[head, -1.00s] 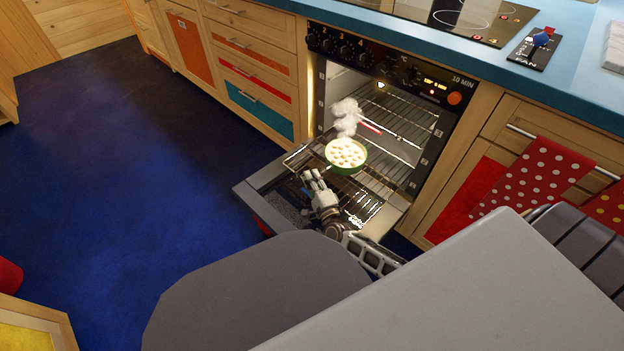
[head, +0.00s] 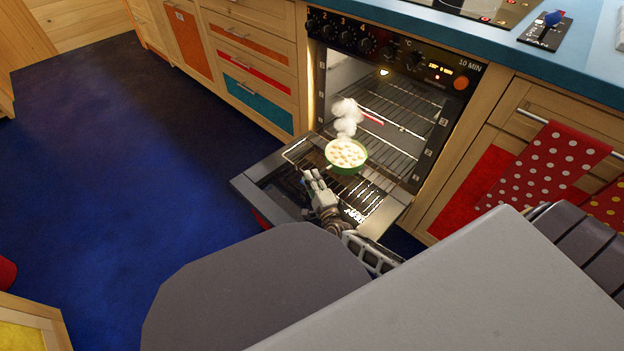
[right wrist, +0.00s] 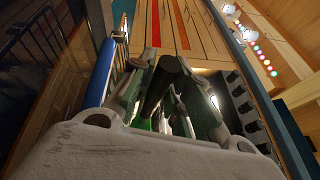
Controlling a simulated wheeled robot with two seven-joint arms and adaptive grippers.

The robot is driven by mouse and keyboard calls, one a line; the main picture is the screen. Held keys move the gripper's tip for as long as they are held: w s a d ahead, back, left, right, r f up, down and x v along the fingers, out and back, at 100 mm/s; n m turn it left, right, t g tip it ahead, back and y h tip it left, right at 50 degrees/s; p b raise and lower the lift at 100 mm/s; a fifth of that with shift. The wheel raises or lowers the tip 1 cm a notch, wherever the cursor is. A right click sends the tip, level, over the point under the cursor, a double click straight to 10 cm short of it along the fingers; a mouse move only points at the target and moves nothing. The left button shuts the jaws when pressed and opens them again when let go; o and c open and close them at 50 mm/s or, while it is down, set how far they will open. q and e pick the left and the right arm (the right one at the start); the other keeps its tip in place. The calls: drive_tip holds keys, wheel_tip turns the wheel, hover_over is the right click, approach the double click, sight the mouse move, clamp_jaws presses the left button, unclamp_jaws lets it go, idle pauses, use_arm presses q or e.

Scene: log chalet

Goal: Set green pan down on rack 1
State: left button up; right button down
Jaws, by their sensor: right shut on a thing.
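The green pan (head: 346,168) is full of pale round pieces and gives off white steam. It is level in front of the open oven, above the lowered door. My right gripper (head: 316,177) is shut at the pan's near-left side; the grip point is hard to see. Another wire rack (head: 405,103) is higher inside. I cannot read which is rack 1. My left gripper is out of view.
The oven door (head: 257,181) is folded down towards me. A red-tipped stick (head: 371,117) shows at the oven's upper rack. Drawers (head: 258,103) stand left of the oven, and dotted red towels (head: 548,165) hang to the right. The blue floor at left is clear.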

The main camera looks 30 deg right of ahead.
drive_tip(key=c, duration=1.3)
unclamp_jaws()
drive_tip(key=shift+r, duration=0.15)
drive_tip(key=shift+f, duration=0.25)
drive_tip(key=shift+s+a+f, duration=0.1)
drive_tip(key=shift+s+a, duration=0.05)
drive_tip(key=shift+s, duration=1.8)
drive_tip(key=shift+s+a+f, duration=0.15)
drive_tip(key=shift+s, duration=1.85)
drive_tip(key=shift+s+a+f, duration=0.1)
drive_tip(key=shift+s+a, duration=0.05)
drive_tip(key=shift+s, duration=1.8)
